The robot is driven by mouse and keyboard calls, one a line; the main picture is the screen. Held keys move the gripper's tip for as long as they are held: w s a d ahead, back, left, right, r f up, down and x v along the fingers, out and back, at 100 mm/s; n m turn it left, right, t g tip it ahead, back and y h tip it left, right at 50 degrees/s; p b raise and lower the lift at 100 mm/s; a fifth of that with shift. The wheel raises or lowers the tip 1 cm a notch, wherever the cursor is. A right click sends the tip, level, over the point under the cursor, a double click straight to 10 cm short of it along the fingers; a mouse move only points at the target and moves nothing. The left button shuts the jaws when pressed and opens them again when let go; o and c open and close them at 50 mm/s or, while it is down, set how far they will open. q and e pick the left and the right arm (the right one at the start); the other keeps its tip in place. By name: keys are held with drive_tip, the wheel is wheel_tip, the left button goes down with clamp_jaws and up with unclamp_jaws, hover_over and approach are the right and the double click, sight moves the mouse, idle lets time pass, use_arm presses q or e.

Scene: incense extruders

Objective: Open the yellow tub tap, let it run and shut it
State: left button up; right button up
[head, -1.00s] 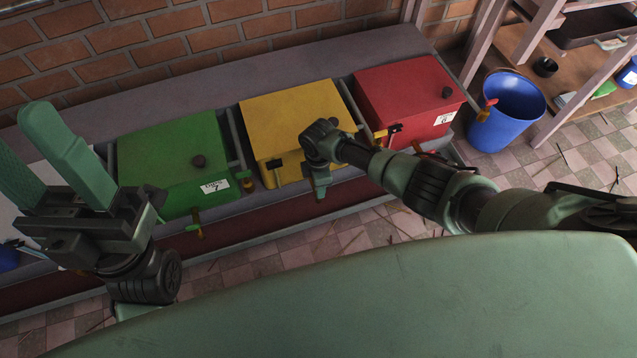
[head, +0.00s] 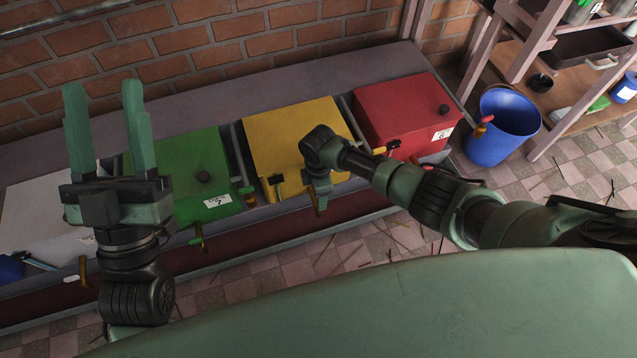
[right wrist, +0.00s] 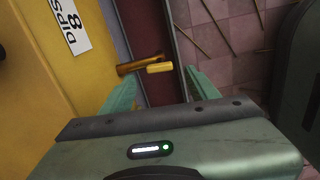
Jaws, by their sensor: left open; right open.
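The yellow tub (head: 285,125) stands between the green and red tubs in the head view. In the right wrist view its yellow wall (right wrist: 40,110) carries a white label. Its brass tap (right wrist: 133,66) sticks out with a yellow handle (right wrist: 160,68), just ahead of my right gripper (right wrist: 158,76). The right fingers are open, one on each side of the handle, with nothing visibly held. In the head view the right wrist hides part of the tub's front and most of the tap. My left gripper (head: 104,90) is open and empty, pointing up at the left.
The green tub (head: 180,165) and red tub (head: 405,110) stand on the same ledge (head: 200,95), with a pale tub (head: 40,220) farther left. A blue bucket (head: 503,130) stands on the tiled floor by a wooden shelf (head: 520,55). Sticks lie on the floor.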

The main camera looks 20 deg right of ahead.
wheel_tip(320, 180, up, 3)
drive_tip(key=shift+r+p, duration=0.1)
drive_tip(key=shift+p, duration=0.55)
use_arm(q)
drive_tip(key=w+f+g+y, duration=0.2)
drive_tip(key=w+f+g, duration=0.2)
drive_tip(key=f, duration=0.3)
drive_tip(key=shift+w+d+g, duration=0.15)
drive_tip(key=shift+g, duration=0.25)
